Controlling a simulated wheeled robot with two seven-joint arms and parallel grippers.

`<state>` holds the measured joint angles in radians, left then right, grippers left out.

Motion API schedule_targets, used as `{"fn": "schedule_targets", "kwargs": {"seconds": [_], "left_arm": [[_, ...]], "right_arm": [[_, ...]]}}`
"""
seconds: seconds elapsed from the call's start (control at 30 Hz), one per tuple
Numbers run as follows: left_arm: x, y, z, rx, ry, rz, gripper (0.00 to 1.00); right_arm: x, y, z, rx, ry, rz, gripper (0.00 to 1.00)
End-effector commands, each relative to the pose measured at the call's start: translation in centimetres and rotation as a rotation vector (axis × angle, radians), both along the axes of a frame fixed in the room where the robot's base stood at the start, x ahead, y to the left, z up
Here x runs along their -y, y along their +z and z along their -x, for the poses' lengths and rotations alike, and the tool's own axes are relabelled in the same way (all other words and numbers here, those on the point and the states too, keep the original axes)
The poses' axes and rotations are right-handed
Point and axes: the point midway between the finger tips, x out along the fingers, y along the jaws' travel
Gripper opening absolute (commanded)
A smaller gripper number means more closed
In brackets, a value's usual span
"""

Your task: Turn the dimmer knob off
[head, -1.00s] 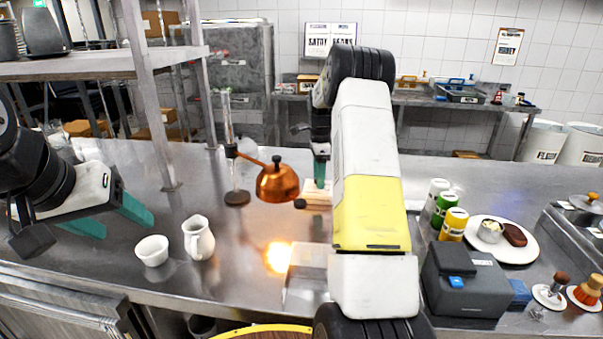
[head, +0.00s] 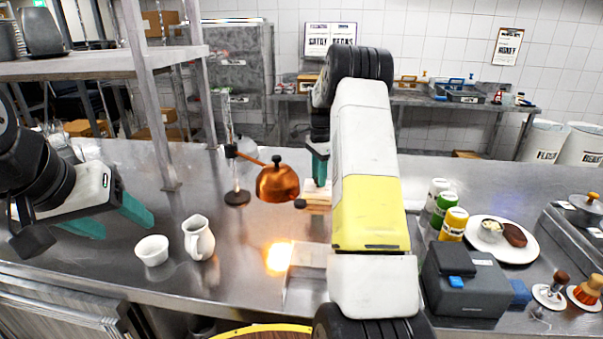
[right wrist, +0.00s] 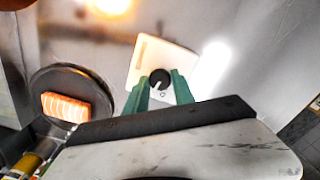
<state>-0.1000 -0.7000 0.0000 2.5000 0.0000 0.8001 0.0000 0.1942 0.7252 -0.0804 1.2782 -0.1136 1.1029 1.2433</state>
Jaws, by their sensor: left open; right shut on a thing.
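The dimmer shows in the right wrist view as a cream box with a round black knob (right wrist: 160,79) on it. A white pointer line on the knob points down toward a small round mark on the box. My right gripper (right wrist: 159,90) has its green fingers on either side of the knob, shut on it. In the head view, my right gripper (head: 320,172) is low over the dimmer box (head: 317,190), mostly behind my own arm; the knob is hidden there. My left gripper (head: 112,219) is open and empty over the counter at left.
A copper heat lamp (head: 277,183) on a stand hangs left of the dimmer, with a bright glow on the counter below. A white jug (head: 198,238) and bowl (head: 152,250) stand at left. A salmon piece (right wrist: 66,106) lies on a dark plate (right wrist: 97,97).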

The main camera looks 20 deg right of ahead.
Motion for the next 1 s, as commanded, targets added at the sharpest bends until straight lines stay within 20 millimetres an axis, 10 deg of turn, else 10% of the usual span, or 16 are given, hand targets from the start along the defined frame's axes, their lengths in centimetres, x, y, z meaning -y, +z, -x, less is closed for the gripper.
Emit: {"fn": "schedule_targets", "kwargs": {"seconds": [1.0], "left_arm": [[0.00, 0.00, 0.00, 0.000, 0.000, 0.000, 0.63]], "right_arm": [[0.03, 0.17, -0.09, 0.004, 0.965, 0.002, 0.00]]}}
